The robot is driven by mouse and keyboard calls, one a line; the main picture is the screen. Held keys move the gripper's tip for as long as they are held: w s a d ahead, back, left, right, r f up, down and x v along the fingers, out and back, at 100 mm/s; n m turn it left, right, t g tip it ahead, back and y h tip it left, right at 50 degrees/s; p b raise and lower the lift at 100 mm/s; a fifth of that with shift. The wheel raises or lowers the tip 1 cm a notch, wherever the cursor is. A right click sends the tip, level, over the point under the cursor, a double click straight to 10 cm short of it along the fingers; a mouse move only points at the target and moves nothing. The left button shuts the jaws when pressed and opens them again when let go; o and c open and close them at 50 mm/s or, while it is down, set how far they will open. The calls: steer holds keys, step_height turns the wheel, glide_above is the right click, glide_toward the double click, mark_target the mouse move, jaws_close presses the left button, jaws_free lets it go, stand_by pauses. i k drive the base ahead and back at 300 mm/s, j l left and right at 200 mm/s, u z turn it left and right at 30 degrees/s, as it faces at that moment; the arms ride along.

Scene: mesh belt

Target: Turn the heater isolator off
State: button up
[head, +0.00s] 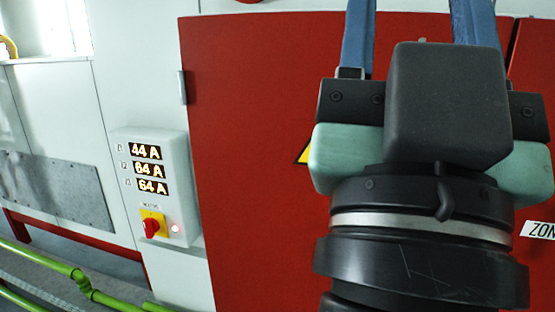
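The heater isolator is a red rotary knob (151,227) on a yellow plate (160,218), low on a pale grey box (183,165) on the wall. The box's three displays (148,169) read 44 A, 64 A and 64 A. A small lamp (176,229) beside the knob glows. The knob's exact position is too small to tell. My gripper (414,12) is at the upper right, well right of the isolator and apart from it. Its two blue fingers stand wide apart with nothing visible between them; their tips run out at the top edge.
A large red panel (250,130) fills the middle behind my gripper, with a yellow warning sign (304,153) partly hidden. A metal hinge or handle (183,87) sits at its left edge. Green pipes (50,262) run across the lower left, below and in front of the box.

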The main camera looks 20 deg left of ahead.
mark_target(151, 225)
steer(key=i+j+u, duration=0.15)
steer(key=j, duration=0.4)
steer(key=i+j+u, duration=0.15)
steer(key=i+j, duration=0.2)
steer(key=j, duration=0.15)
steer(key=i+j+u, duration=0.15)
steer(key=j, duration=0.35)
steer(key=i+j+u, duration=0.15)
steer(key=i+j, duration=0.25)
